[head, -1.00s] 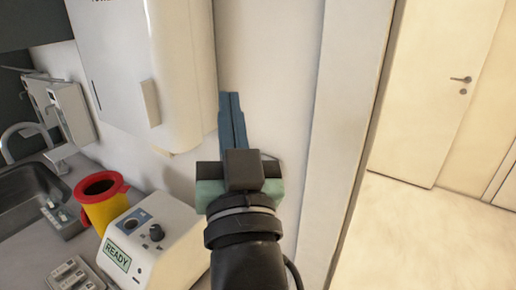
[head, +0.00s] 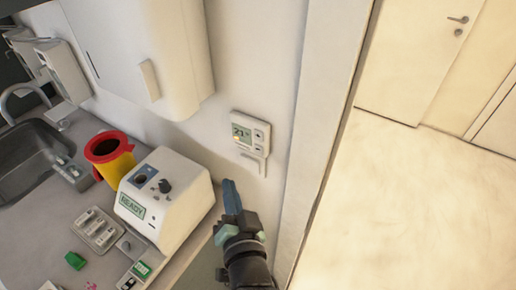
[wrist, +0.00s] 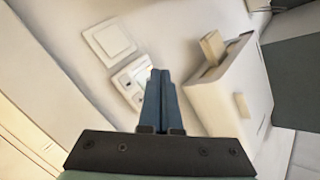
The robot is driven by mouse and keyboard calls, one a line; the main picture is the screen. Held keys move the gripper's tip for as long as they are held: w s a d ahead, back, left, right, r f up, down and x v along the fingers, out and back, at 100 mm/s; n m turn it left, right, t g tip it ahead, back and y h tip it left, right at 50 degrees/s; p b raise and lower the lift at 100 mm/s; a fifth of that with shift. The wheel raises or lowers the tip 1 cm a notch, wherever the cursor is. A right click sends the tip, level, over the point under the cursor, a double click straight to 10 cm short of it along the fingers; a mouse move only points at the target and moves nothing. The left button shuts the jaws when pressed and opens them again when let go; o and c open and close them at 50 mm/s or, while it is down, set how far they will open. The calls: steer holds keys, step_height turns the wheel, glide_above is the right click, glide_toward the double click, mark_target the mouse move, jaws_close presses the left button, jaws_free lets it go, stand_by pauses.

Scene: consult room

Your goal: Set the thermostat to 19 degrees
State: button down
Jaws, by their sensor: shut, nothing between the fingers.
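The thermostat (head: 250,138) is a small white unit on the wall. Its greenish display seems to read 21, with an orange patch at its lower left. Two small buttons sit one above the other to the right of the display; a pale bar lies below the unit. My gripper (head: 229,184) has blue fingers pressed together, empty, below and slightly left of the thermostat and apart from it. In the wrist view, the thermostat (wrist: 132,79) appears just left of my fingertips (wrist: 160,73), which partly cover it; its reading is not legible there.
A white wall cabinet (head: 145,50) hangs left of the thermostat. Below it, the counter holds a white device marked READY (head: 168,197) and a yellow bin with a red rim (head: 112,155). A square switch plate (wrist: 108,40) shows in the wrist view. A door frame stands right.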

steer(key=w+d+b, duration=0.3)
steer(key=w+d, duration=0.2)
steer(key=w, duration=0.2)
steer(key=shift+w+d+b, duration=0.1)
steer(key=shift+b, duration=0.2)
stand_by(1.9)
steer(key=shift+w+d, duration=0.15)
steer(key=shift+w, duration=0.05)
steer(key=shift+w+d+b, duration=0.2)
steer(key=shift+w+b, duration=0.05)
steer(key=shift+b, duration=0.1)
stand_by(0.6)
steer(key=shift+s+a+p, duration=0.3)
steer(key=shift+s+a, duration=0.15)
steer(key=shift+s, duration=0.15)
steer(key=shift+s+a+p, duration=0.5)
steer(key=shift+s+a, duration=0.25)
steer(key=shift+s, duration=0.3)
steer(key=shift+s+a+p, duration=0.5)
steer(key=shift+s+a, duration=0.2)
steer(key=shift+s, duration=0.3)
